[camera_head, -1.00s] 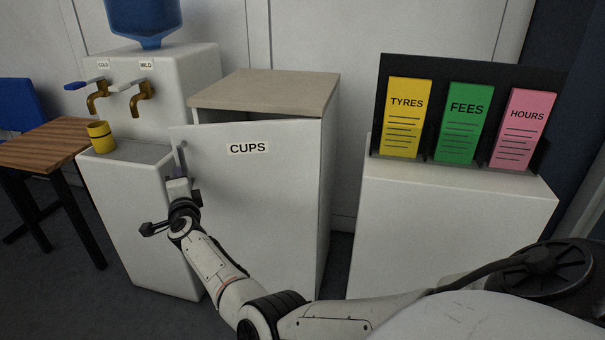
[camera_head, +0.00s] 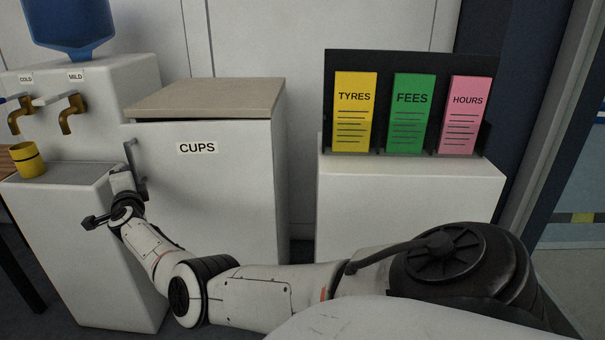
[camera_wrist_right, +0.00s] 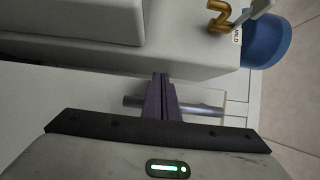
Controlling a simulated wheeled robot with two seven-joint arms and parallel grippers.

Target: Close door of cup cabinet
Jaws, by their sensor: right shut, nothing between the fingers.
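The cup cabinet door (camera_head: 210,190) is a white panel labelled CUPS under a beige top (camera_head: 210,97). It looks almost flush, with a thin dark gap under the top. The metal handle (camera_head: 131,158) is at its left edge. My right gripper (camera_head: 122,172) is at the door's left edge beside the handle. In the right wrist view, the shut, empty fingers (camera_wrist_right: 161,97) cross in front of the handle bar (camera_wrist_right: 203,108). I cannot tell whether they touch the bar or the door. My left gripper is not in view.
The water dispenser (camera_head: 110,75) with taps and a yellow cup (camera_head: 28,160) stands close on the left. A white cabinet (camera_head: 410,190) with a leaflet rack (camera_head: 413,60) stands on the right. A narrow floor gap separates it from the cup cabinet.

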